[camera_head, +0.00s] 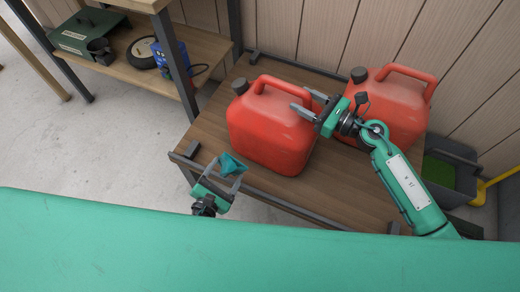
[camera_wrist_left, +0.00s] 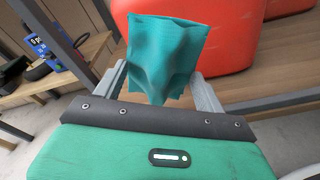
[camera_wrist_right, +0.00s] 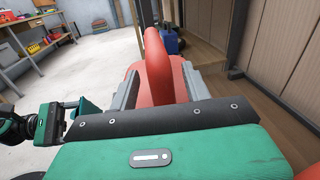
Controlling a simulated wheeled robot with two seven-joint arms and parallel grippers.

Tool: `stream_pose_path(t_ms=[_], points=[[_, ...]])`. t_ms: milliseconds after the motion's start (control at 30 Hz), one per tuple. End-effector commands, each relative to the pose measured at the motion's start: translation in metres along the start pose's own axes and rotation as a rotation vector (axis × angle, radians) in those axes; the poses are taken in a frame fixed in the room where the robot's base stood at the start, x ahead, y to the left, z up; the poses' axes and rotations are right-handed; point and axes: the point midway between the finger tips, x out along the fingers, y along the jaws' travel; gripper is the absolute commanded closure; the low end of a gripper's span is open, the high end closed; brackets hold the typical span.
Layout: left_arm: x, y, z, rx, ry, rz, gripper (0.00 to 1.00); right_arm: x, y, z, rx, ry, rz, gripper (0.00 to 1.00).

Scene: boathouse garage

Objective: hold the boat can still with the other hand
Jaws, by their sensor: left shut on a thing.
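Two red cans stand upright on a wooden-topped table: a left can (camera_head: 268,135) and a right can (camera_head: 392,108) near the wall. No label shows which is the boat can. My right gripper (camera_head: 300,98) is at the left can's upper right side, by its handle (camera_wrist_right: 157,65). In the right wrist view its fingers (camera_wrist_right: 160,88) are apart, with the handle and red body between and beyond them; contact is unclear. My left gripper (camera_head: 230,172) is shut on a teal cloth (camera_wrist_left: 165,55), in front of the left can and apart from it.
The table (camera_head: 210,130) has bare wood left of the cans and a dark metal frame edge. A shelf (camera_head: 150,80) at the back left holds a green case (camera_head: 90,32) and a blue device (camera_head: 172,58). A grey bin (camera_head: 450,178) stands right of the table.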

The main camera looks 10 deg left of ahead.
Motion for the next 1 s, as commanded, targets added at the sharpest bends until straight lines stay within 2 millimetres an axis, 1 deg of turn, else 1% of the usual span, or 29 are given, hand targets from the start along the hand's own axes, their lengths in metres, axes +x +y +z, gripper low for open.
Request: stream_pose_path(t_ms=[167,267,500,600,700,833,1000], points=[[0.0,0.0,0.0,0.0,0.0,0.0,0.51,-0.005,0.0,0.0,0.001,0.0,-0.001,0.51],[0.0,0.0,0.0,0.0,0.0,0.0,0.51,-0.018,-0.001,0.0,0.001,0.0,-0.002,0.51],[0.0,0.0,0.0,0.0,0.0,0.0,0.51,-0.068,0.0,-0.001,0.002,0.002,-0.002,0.51],[0.0,0.0,0.0,0.0,0.0,0.0,0.51,-0.087,0.0,-0.001,0.002,0.003,-0.002,0.51],[0.0,0.0,0.0,0.0,0.0,0.0,0.51,-0.102,0.001,-0.001,0.002,0.002,0.0,0.51],[0.0,0.0,0.0,0.0,0.0,0.0,0.51,-0.114,0.0,-0.001,0.001,0.001,0.0,0.51],[0.0,0.0,0.0,0.0,0.0,0.0,0.51,-0.12,0.0,0.0,0.0,0.0,0.0,0.51]])
